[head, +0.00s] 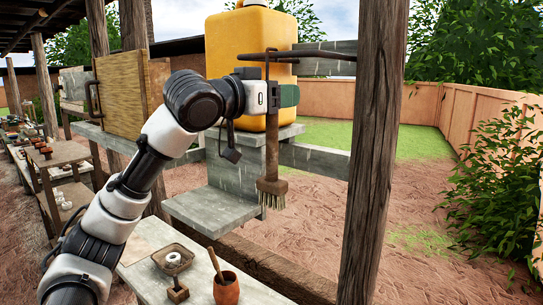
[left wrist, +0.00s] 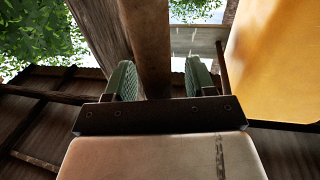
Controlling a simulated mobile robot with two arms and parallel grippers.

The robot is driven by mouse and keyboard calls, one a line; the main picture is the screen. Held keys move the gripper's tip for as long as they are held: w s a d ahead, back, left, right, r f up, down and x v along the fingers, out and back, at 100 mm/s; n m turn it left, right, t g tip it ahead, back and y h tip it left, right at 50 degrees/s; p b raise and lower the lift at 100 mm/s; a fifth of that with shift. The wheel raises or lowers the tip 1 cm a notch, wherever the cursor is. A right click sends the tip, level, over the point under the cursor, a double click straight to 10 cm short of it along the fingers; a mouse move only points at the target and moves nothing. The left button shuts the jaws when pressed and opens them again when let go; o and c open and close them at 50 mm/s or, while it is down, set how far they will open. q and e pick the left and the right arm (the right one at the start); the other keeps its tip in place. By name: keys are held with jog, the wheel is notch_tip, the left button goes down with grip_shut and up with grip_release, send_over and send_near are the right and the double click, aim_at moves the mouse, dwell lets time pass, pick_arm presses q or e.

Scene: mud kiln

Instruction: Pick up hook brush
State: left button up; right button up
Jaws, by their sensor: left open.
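The hook brush (head: 271,150) hangs upright below a dark metal rail (head: 300,54), its wooden handle up and its pale bristles down. My left gripper (head: 286,96) is at the upper part of the handle in the head view and hides some of it. In the left wrist view, the brown handle (left wrist: 150,45) stands between the two green finger pads of my open left gripper (left wrist: 161,80). A gap shows between the handle and the right pad. Whether the left pad touches it I cannot tell. My right gripper is not in view.
A yellow container (head: 245,40) stands on a grey shelf close behind the gripper. A wooden post (head: 372,150) rises to the right of the brush. A clay pot (head: 226,290) and small items stand on the bench below. A black padlock-like piece (head: 231,153) hangs left of the brush.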

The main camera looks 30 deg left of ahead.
pick_arm(q)
jog(key=shift+w+d, duration=0.15)
jog(key=shift+w, duration=0.2)
jog(key=shift+s, duration=0.1)
jog(key=c, duration=1)
